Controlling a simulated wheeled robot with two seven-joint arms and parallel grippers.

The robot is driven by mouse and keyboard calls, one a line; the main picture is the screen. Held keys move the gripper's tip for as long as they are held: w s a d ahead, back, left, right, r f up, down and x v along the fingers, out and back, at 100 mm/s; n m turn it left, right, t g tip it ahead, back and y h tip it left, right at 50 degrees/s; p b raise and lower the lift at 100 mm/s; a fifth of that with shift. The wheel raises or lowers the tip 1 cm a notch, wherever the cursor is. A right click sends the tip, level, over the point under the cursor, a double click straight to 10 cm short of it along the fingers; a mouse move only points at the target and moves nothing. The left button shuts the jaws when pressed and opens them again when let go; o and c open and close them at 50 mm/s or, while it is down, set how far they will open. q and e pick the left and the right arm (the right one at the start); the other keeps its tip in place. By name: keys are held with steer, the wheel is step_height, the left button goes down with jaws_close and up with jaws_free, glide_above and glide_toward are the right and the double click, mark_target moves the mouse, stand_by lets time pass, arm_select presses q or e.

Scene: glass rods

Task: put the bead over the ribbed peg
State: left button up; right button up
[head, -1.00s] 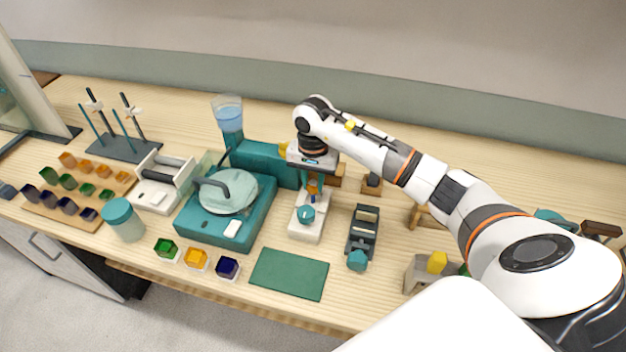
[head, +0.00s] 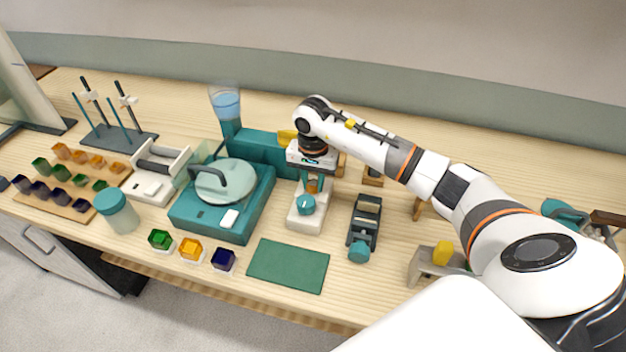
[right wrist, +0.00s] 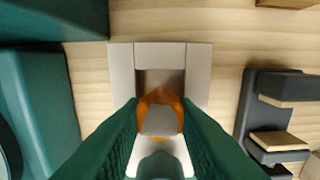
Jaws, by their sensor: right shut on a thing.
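My right gripper (head: 312,187) points down over a small white stand (head: 303,220) with a teal knob (head: 306,204) at its front. Its teal fingers are shut on an amber bead, which shows between the fingertips in the right wrist view (right wrist: 150,98). A grey block-like shape (right wrist: 159,121) shows at the bead's middle there. I cannot tell whether this is the ribbed peg, or whether the bead is around it or above it. No ribs can be made out. My left gripper is not in view.
A teal machine with a round lid (head: 224,182) stands left of the white stand. A dark device (head: 364,222) stands close on its right. A green mat (head: 289,266) lies in front. Coloured cubes, including a dark blue one (head: 223,259), stand near the front edge.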

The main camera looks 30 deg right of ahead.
steer(key=shift+f, duration=0.25)
steer(key=shift+r, duration=0.1)
steer(key=o, duration=1.1)
steer(key=shift+c, duration=0.2)
